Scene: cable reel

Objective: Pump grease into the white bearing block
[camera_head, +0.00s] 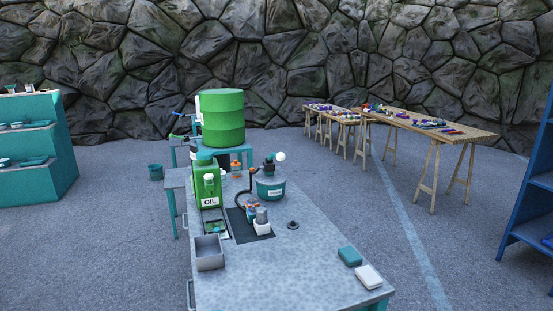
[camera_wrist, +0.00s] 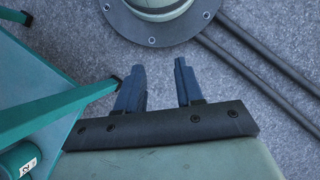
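The white bearing block (camera_head: 262,228) sits on a dark mat (camera_head: 240,229) on the workbench in the head view, with grey and dark parts on and around it. A teal grease bucket (camera_head: 270,188) with a white label stands just behind it. A dark pump head (camera_head: 269,165) tops the bucket, with a white knob (camera_head: 281,156) at its upper right. A dark hose (camera_head: 241,200) curves from the bucket towards the block; its end is hard to make out. My gripper (camera_wrist: 158,68) is open and empty over bare floor in the wrist view, apart from these things. It does not show in the head view.
On the workbench (camera_head: 300,265) stand a green oil can (camera_head: 207,188), an open grey box (camera_head: 209,252), a teal block (camera_head: 350,256) and a white block (camera_head: 368,276). A green drum (camera_head: 222,118) stands behind. The bench's middle front is clear. A teal frame (camera_wrist: 45,100) is left of my gripper.

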